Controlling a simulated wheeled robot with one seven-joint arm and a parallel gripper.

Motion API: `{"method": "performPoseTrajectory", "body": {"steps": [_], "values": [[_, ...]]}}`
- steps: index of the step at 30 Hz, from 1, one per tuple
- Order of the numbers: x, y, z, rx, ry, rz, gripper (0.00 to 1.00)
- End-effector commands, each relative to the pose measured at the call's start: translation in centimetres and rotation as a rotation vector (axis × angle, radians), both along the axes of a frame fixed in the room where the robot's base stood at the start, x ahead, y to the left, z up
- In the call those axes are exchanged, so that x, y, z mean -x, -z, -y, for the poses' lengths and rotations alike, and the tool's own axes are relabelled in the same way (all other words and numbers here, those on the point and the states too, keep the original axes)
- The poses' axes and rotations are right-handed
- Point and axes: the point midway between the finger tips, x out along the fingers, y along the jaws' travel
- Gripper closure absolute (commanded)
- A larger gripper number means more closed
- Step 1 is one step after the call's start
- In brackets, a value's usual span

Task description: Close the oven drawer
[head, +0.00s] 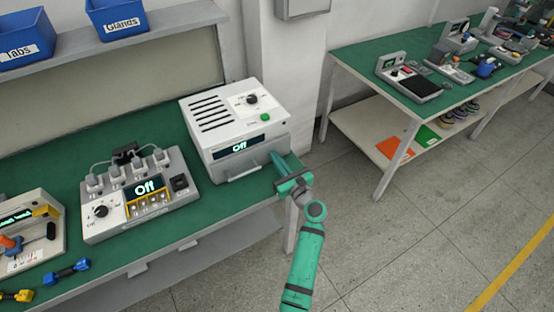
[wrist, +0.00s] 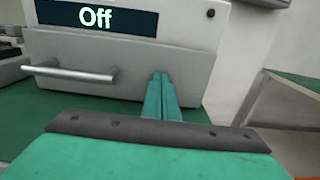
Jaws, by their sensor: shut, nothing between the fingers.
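The oven (head: 225,110) is a white box with vent slots, a dial and a green button, standing on the green bench. Its front has a dark display reading "Off" (head: 238,148). Below it is the drawer front (wrist: 120,62) with a metal bar handle (wrist: 75,72), also seen in the head view (head: 243,173). The drawer front looks close to the oven body; I cannot tell whether a gap remains. My gripper (wrist: 160,80) is shut and empty, its fingertips at the right part of the drawer front, right of the handle. I cannot tell whether they touch it.
A grey power unit with an "Off" display (head: 145,192) stands left of the oven. Blue bins (head: 115,18) sit on the shelf above. A second bench (head: 350,65) stands at the right, with open floor (head: 400,240) in front of it.

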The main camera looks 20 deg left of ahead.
Motion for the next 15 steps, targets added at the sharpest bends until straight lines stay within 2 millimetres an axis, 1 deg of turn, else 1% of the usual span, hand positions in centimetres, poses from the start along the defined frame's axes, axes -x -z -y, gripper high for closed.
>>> {"method": "performPoseTrajectory", "body": {"steps": [1, 5, 10, 15], "values": [[-0.2, -0.4, -0.5, 0.001, -0.001, 0.007, 1.00], [0.4, -0.3, 0.5, 0.001, -0.002, 0.006, 1.00], [2.0, -0.2, 3.3, 0.000, -0.001, 0.003, 1.00], [4.2, -0.2, 6.4, -0.002, 0.002, 0.003, 1.00]]}}
